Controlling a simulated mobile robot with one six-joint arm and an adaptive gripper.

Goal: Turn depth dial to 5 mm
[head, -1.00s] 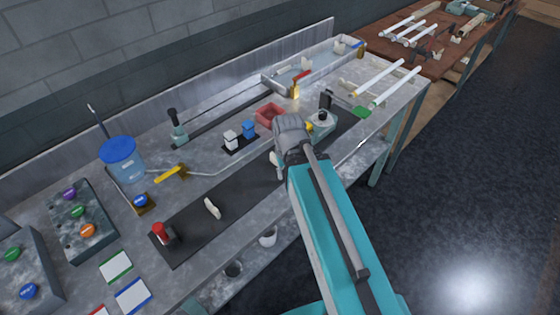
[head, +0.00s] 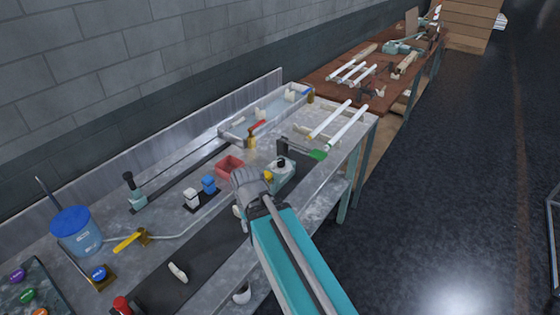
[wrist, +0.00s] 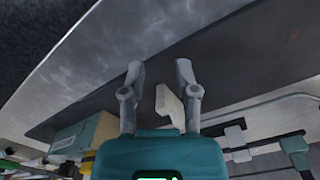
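I cannot tell for sure which part is the depth dial, and no 5 mm marking is readable. A pale green device (head: 284,177) with a black knob (head: 281,162) on top and a small yellow knob (head: 267,175) stands on the bench, just right of my gripper (head: 244,180). In the wrist view my gripper (wrist: 160,72) has its two fingers apart. A small cream piece (wrist: 169,104) shows between and below the fingers over the dark mat, apparently not held. My arm hides part of the mat and bench front in the head view.

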